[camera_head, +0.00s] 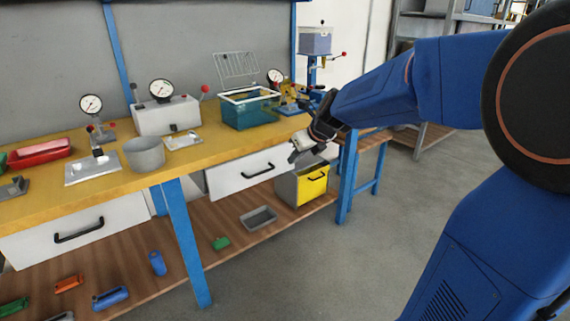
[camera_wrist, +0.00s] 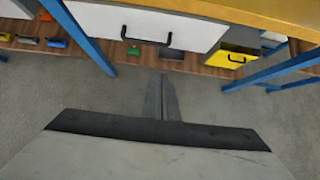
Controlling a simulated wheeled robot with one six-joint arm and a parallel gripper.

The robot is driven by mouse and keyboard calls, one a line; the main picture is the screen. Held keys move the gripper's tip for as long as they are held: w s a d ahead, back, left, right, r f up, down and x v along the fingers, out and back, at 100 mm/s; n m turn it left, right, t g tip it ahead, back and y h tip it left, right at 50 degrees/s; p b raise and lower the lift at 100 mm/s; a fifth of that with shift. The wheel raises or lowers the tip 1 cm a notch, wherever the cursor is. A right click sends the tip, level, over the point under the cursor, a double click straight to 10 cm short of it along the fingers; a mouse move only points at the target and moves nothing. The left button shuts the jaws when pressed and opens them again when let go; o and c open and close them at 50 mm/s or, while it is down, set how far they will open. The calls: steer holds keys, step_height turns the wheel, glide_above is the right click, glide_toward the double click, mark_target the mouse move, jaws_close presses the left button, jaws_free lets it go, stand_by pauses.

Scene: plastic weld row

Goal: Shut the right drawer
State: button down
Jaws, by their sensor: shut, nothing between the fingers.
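The right drawer (camera_head: 245,174) is white with a black bar handle, under the yellow bench top. In the wrist view its front (camera_wrist: 110,22) fills the upper middle, with its handle (camera_wrist: 146,38) facing me. A strip of its right side shows there, so it seems to stand out somewhat; how far I cannot tell. My gripper (camera_head: 294,155) is shut and empty, in front of the right part of the drawer front and hiding some of it. In the wrist view the closed fingers (camera_wrist: 163,80) point at the drawer, apart from it, below the handle.
The left drawer (camera_head: 40,246) is also white. A grey box with a yellow front (camera_head: 313,186) and a grey tray (camera_head: 259,218) stand on the wooden lower shelf (camera_head: 190,262). Blue legs (camera_head: 184,235) frame the bench. A teal bin (camera_head: 248,114) is on top. The floor in front is clear.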

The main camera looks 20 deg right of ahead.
mark_target(266, 167)
steer(key=w+r+x, duration=0.1)
steer(key=w+x, duration=0.1)
steer(key=x, duration=1.1)
steer(key=shift+a+r, duration=0.3)
steer(key=shift+w+a, duration=0.2)
steer(key=shift+w, duration=0.5)
steer(key=shift+w+a, duration=0.25)
steer(key=shift+w, duration=0.5)
steer(key=shift+w+a, duration=0.2)
steer(key=shift+w, duration=0.5)
steer(key=shift+s, duration=0.1)
